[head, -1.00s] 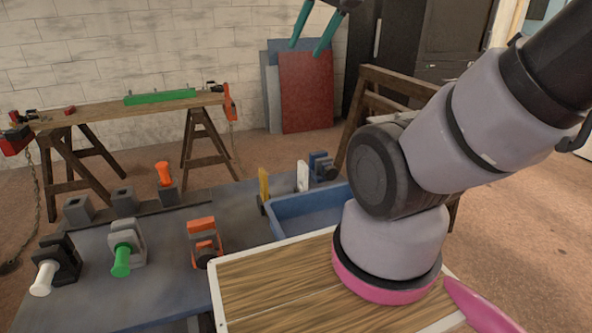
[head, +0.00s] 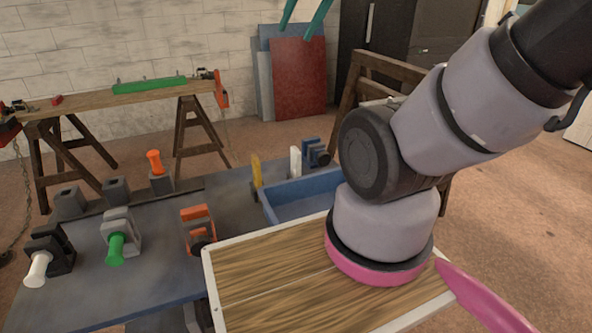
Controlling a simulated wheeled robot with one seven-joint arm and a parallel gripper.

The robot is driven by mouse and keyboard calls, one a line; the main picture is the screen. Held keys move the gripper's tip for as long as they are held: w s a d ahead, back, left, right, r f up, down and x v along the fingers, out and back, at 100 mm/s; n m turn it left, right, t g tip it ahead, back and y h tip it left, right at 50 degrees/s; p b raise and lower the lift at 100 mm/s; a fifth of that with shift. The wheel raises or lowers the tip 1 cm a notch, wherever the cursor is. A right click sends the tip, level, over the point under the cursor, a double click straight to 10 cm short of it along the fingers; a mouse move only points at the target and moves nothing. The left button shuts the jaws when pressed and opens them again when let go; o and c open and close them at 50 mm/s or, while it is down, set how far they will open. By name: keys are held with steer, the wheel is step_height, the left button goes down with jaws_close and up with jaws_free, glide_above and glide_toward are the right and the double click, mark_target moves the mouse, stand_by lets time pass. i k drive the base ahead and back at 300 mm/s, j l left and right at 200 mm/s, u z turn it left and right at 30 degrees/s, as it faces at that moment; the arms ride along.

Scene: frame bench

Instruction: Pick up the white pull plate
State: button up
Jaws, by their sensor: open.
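The white pull plate (head: 295,161) stands upright at the far side of the grey bench, between a yellow plate (head: 256,171) and a blue block-like fixture (head: 315,153). It is small in the head view, and its lower part is partly hidden by the blue tray. My gripper (head: 298,28) shows at the top edge as two teal fingers, spread apart with nothing between them. It appears above the white plate in the picture, well apart from it. Its upper part is out of frame.
A blue tray (head: 273,206) lies in front of the plates. Clamps with white (head: 38,268), green (head: 116,248) and orange (head: 155,162) handles stand on the left of the bench, beside an orange clamp (head: 197,229). A wooden trestle (head: 363,78) stands behind at right.

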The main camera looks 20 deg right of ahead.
mark_target(295, 154)
steer(key=j+z, duration=0.2)
steer(key=j, duration=0.2)
steer(key=k+j+z, duration=0.15)
steer(key=j, duration=0.25)
steer(key=k+j+z, duration=0.2)
steer(key=j, duration=0.25)
steer(key=j+z, duration=0.2)
steer(key=j, duration=0.2)
